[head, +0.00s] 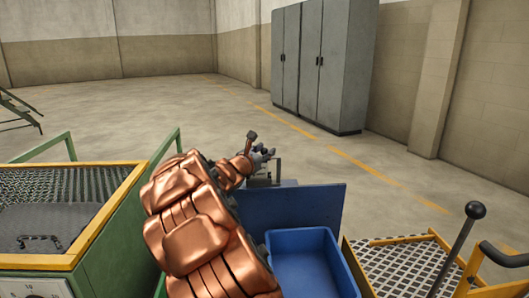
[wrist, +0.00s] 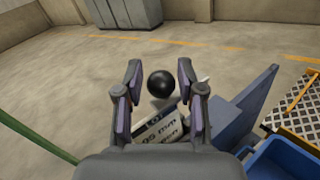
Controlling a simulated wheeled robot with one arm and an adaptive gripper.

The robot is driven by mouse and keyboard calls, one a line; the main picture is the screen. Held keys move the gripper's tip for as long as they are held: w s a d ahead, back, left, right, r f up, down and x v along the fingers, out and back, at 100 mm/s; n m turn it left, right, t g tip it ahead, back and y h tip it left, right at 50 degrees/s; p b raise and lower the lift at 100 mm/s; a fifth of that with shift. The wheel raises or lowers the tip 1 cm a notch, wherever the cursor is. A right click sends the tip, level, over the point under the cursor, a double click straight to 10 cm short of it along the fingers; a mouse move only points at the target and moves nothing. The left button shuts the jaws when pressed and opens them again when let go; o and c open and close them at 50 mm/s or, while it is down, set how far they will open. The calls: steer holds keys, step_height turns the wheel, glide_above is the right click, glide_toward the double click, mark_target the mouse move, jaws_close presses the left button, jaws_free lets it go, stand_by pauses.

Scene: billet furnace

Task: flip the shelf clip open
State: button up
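In the wrist view a black ball knob (wrist: 161,84) shows between my two fingertips, with a small gap on each side. It seems to belong to the shelf clip, but the clip's body is hidden or too small to make out. A white printed card (wrist: 160,128) lies tilted just below the knob, partly covered by my fingers. My gripper (wrist: 160,76) is open, with one finger on each side of the knob. In the head view my gripper (head: 262,152) is small, beyond the copper arm, above the far end of the blue panel (head: 318,208).
A blue bin (head: 305,262) stands beside the panel, and a yellow-railed platform with a black-knobbed lever (head: 475,210) is at right. A green-and-yellow machine (head: 70,262) is at left. Grey cabinets (head: 322,65) stand at the back. The floor beyond is clear.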

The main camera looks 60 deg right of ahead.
steer(key=shift+c, duration=0.3)
jaws_close()
